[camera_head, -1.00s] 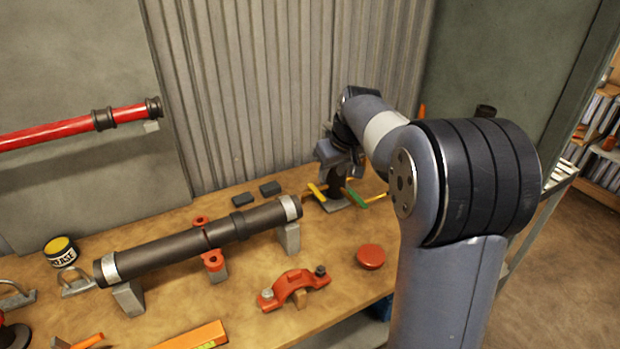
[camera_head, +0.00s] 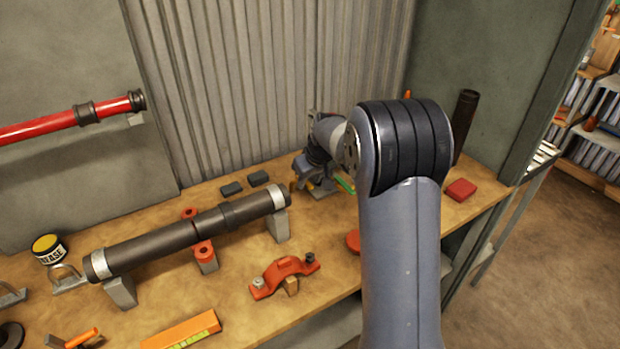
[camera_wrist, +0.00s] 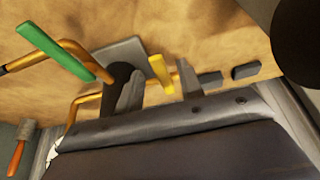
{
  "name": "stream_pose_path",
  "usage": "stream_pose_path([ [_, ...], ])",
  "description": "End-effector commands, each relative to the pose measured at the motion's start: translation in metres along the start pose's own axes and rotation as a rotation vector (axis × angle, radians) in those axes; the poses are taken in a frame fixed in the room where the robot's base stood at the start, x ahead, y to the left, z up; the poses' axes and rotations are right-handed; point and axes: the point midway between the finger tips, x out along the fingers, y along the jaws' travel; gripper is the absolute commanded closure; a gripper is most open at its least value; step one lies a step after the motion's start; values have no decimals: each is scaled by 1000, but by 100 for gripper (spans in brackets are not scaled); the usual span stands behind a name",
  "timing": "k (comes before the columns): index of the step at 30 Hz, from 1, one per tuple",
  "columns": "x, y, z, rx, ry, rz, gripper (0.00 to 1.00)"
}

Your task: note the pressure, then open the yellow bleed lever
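The yellow lever (camera_wrist: 161,73) shows in the wrist view between the two grey fingers of my gripper (camera_wrist: 160,87), which stand apart with a gap on each side of it. In the head view my gripper (camera_head: 317,183) is low over the bench, mostly hidden by my arm. A green lever (camera_wrist: 55,52) on a copper-coloured pipe (camera_wrist: 88,62) is to the left in the wrist view; part of the green lever (camera_head: 346,184) also shows in the head view. A dark post stands on a grey plate (camera_wrist: 122,50) beside the levers. I see no readable pressure gauge face.
A dark pipe (camera_head: 150,246) on grey blocks, a red clamp (camera_head: 284,275) and a grease tin (camera_head: 47,249) are on the bench. A red block (camera_head: 461,189) and a dark upright tube (camera_head: 464,115) are at right. Corrugated wall is close behind my gripper.

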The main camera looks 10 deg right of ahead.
Motion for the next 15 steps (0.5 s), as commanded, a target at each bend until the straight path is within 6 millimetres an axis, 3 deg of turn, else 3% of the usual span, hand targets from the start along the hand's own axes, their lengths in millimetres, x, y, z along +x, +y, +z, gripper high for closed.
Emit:
stream_pose_path([
  [4,0,0,0,0,0,0,65],
  [15,0,0,0,1,-1,0,96],
])
